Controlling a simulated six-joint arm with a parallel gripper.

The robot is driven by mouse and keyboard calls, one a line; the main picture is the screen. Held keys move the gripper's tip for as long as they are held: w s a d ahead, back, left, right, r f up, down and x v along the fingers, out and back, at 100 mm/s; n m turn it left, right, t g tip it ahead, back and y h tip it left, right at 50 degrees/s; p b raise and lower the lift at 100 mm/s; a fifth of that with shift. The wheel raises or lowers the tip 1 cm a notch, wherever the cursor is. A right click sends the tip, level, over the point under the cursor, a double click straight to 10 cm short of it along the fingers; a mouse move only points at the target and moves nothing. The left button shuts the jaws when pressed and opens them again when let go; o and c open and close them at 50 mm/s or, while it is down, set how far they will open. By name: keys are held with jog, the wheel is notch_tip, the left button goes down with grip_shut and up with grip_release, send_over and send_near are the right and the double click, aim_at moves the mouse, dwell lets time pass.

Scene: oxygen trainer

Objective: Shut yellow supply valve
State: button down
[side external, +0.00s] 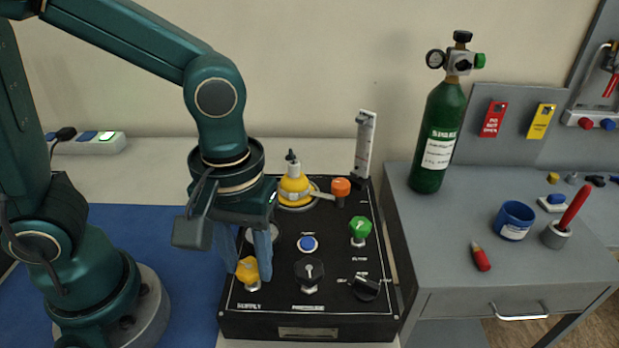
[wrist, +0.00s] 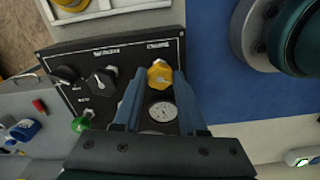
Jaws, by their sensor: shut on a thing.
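The yellow supply valve knob (side external: 247,271) sits at the front left of the black trainer panel, above the SUPPLY label. My gripper (side external: 252,258) reaches down to it from above, and its blue fingers hide part of the knob. In the wrist view, the yellow knob (wrist: 159,74) lies between the two fingertips of my gripper (wrist: 160,76), which are shut on it. A pale pointer mark shows on the knob. A round gauge (wrist: 163,111) lies between the fingers, nearer the wrist.
The black panel (side external: 235,325) also carries a black knob (side external: 309,271), a blue button (side external: 307,243), a green knob (side external: 359,230), a black selector (side external: 366,287) and an orange knob (side external: 341,187). A green cylinder (side external: 440,135) stands on the grey cabinet at right.

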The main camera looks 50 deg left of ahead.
aim_at(248, 267)
jog(key=m, duration=1.2)
jog(key=shift+m, duration=0.3)
dwell(0.4)
jog(key=shift+c, duration=2.3)
grip_release()
jog(key=shift+r, duration=2.6)
